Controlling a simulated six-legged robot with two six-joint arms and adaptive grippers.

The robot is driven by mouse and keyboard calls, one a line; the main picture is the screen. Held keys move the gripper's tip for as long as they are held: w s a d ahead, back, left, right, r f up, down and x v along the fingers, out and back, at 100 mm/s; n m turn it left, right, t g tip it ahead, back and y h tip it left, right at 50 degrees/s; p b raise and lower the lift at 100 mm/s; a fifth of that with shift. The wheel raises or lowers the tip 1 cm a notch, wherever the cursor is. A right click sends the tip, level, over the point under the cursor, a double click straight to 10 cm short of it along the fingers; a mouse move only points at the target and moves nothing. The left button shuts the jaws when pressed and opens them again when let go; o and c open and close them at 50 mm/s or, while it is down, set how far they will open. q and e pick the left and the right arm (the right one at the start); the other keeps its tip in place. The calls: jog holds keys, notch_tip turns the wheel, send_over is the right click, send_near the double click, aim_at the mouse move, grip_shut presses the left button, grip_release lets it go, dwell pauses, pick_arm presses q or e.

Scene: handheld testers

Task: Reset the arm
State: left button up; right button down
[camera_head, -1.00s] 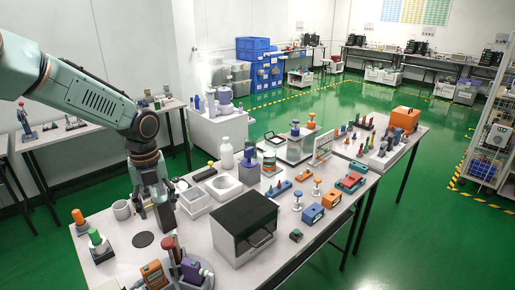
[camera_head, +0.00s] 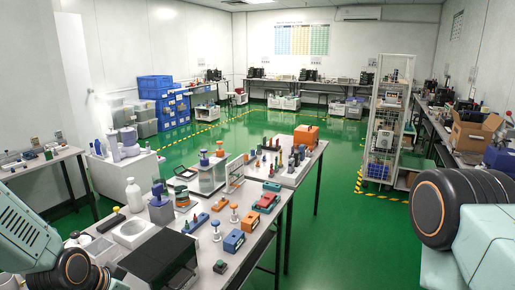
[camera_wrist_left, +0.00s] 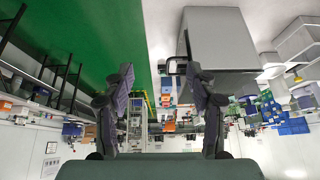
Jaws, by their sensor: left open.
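My left arm (camera_head: 30,240) shows at the lower left edge of the head view, and its gripper is outside that picture. In the left wrist view my left gripper (camera_wrist_left: 160,82) has its two dark fingers spread apart with nothing between them. That view looks upside down, with the floor and a grey box-like body (camera_wrist_left: 222,38) at the top, beyond the right finger. What appears to be my right arm (camera_head: 455,215) fills the lower right of the head view. Its gripper is not in view.
A table stands at lower left and centre with a dark-topped box (camera_head: 158,257), a white bottle (camera_head: 134,194), a white square dish (camera_head: 133,231), orange (camera_head: 234,240) and blue (camera_head: 250,220) handheld testers. A wire rack (camera_head: 388,125) stands to the right. Green floor (camera_head: 335,235) is free between.

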pick_arm(q)
jog(key=s+d+f+n+g+y+b, duration=0.1)
jog(key=s+f+b, duration=0.5)
jog(key=s+f, duration=0.8)
jog(key=s+d+f+n+g+y+b, duration=0.1)
jog(key=s+d+f+n+g+b, duration=0.3)
jog(key=s+f, duration=1)
jog(key=s+b, duration=0.2)
jog(key=shift+s+d+f+g+b, duration=0.2)
jog(key=shift+s+g+b, duration=0.1)
jog(key=shift+b, duration=0.1)
